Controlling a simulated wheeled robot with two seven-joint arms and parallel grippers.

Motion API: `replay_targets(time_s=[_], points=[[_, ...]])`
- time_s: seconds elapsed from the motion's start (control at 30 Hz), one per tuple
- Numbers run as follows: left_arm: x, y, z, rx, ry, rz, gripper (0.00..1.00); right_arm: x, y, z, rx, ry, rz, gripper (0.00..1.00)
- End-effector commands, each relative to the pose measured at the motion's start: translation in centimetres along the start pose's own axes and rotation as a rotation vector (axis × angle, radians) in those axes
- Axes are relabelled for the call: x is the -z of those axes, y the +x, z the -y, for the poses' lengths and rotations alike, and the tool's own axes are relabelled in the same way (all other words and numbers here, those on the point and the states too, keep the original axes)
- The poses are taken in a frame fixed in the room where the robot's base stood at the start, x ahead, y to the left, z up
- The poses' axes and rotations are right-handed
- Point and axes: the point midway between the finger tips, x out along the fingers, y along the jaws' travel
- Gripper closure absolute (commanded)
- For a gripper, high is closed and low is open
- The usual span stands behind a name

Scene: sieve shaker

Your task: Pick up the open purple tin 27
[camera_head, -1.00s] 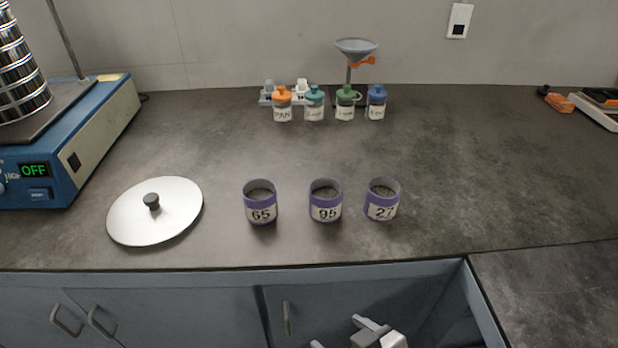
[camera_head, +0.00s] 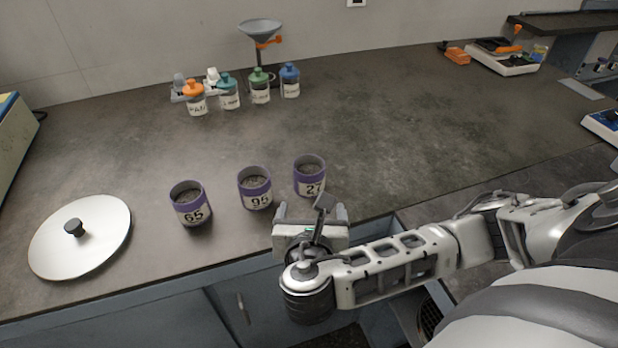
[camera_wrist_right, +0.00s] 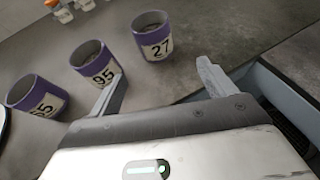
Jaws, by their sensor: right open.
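The open purple tin 27 (camera_head: 309,172) stands upright on the counter, rightmost of three purple tins, with dark grains inside. Its label also shows in the right wrist view (camera_wrist_right: 153,38). My right gripper (camera_head: 311,211) is open and empty, just in front of tin 27 at the counter's front edge. In the right wrist view its fingers (camera_wrist_right: 160,82) are spread, with tin 27 beyond them, apart from both. The left gripper is not in view.
Tin 95 (camera_head: 255,188) and tin 65 (camera_head: 189,204) stand left of tin 27; tin 95 is near my left-hand finger in the wrist view. A metal lid (camera_head: 100,245) lies further left. Capped bottles (camera_head: 260,90) and a funnel (camera_head: 261,28) stand behind. Counter right of tin 27 is clear.

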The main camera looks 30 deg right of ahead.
Motion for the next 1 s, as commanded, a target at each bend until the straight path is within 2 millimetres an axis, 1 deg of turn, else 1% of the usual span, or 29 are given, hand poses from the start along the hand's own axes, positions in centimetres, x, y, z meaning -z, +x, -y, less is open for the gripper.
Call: replay_targets(time_s=[0.03,0.1,0.2,0.3,0.57,0.7,0.8,0.9,1.0], points=[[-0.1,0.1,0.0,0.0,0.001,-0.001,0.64,0.0,1.3,0.1,0.004,-0.002,0.005,0.17],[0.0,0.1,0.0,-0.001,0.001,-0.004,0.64,0.0,2.8,0.0,0.003,0.001,0.003,0.17],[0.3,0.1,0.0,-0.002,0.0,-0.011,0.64,0.0,4.8,0.0,0.003,0.002,0.002,0.17],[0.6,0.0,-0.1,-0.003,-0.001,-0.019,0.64,0.1,6.2,-0.1,0.001,0.003,-0.001,0.17],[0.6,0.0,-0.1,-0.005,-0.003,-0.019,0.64,-0.1,8.1,-0.3,0.0,0.004,-0.002,0.17],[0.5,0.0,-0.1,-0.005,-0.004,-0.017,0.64,-0.3,10.2,-0.9,0.0,0.005,-0.001,0.17],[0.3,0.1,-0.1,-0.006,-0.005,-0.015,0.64,-0.2,11.5,-0.9,0.0,0.003,-0.002,0.17],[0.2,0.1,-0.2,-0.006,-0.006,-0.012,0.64,-0.2,12.2,-0.9,-0.001,0.003,-0.004,0.17],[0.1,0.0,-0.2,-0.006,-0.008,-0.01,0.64,-0.2,12.4,-0.9,-0.002,0.004,-0.005,0.17]])
